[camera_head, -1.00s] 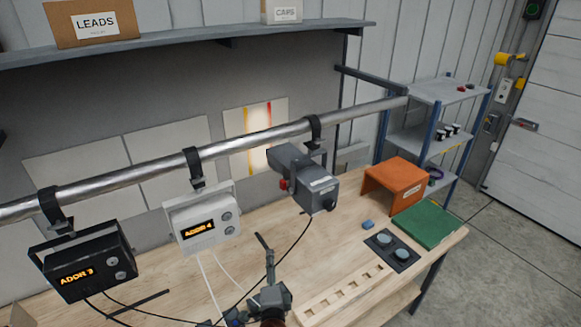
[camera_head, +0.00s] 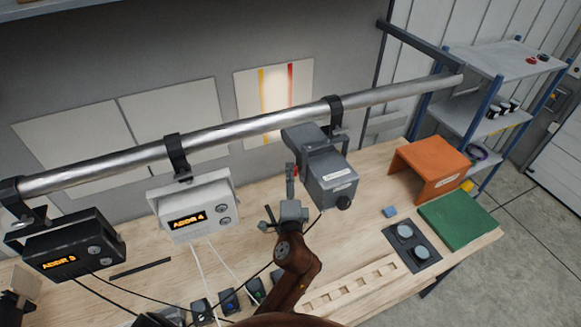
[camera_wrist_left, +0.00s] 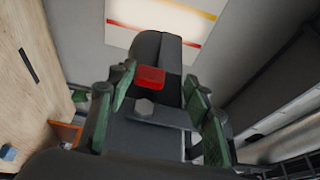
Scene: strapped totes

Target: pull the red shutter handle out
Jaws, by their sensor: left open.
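The red shutter handle (camera_wrist_left: 151,77) shows in the left wrist view as a small red tab on the dark grey lamp (camera_wrist_left: 148,50). In the head view the lamp (camera_head: 328,182) hangs from the pipe, and only a sliver of red shows on its left side. My left gripper (camera_wrist_left: 158,88) is open. Its green-padded fingers stand either side of the handle in the wrist view, and I see no contact. In the head view the left gripper (camera_head: 281,196) is just left of the lamp. My right gripper is not in view.
The metal pipe (camera_head: 240,130) also carries a white unit (camera_head: 195,207) and a black unit (camera_head: 70,247). Cables hang below them. On the bench are an orange cover (camera_head: 430,165), a green mat (camera_head: 458,220) and a wooden holed strip (camera_head: 350,286).

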